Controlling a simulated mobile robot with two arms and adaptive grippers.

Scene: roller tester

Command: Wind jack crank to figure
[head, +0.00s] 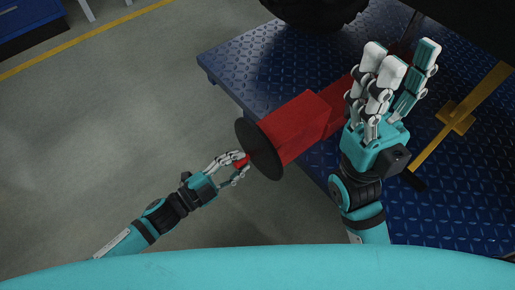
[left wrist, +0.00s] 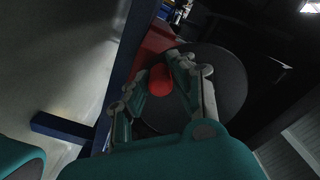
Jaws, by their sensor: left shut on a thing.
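The red jack body (head: 300,128) lies on the blue tread-plate platform, with a dark round crank disc (head: 258,150) on its near left end. A small red knob (left wrist: 160,78) sticks out from the disc (left wrist: 228,85). My left gripper (head: 238,168) is at the disc's left side, with its fingers closed around the knob; this also shows in the left wrist view (left wrist: 162,85). My right gripper (head: 400,65) is empty, its fingers spread apart, over the platform to the right of the jack. No readable figure shows in either view.
A yellow bar (head: 470,105) lies to the right. A dark tyre (head: 315,8) is at the top. The grey floor (head: 110,120) at left is clear, with a yellow line (head: 90,38) and a blue cabinet (head: 30,20).

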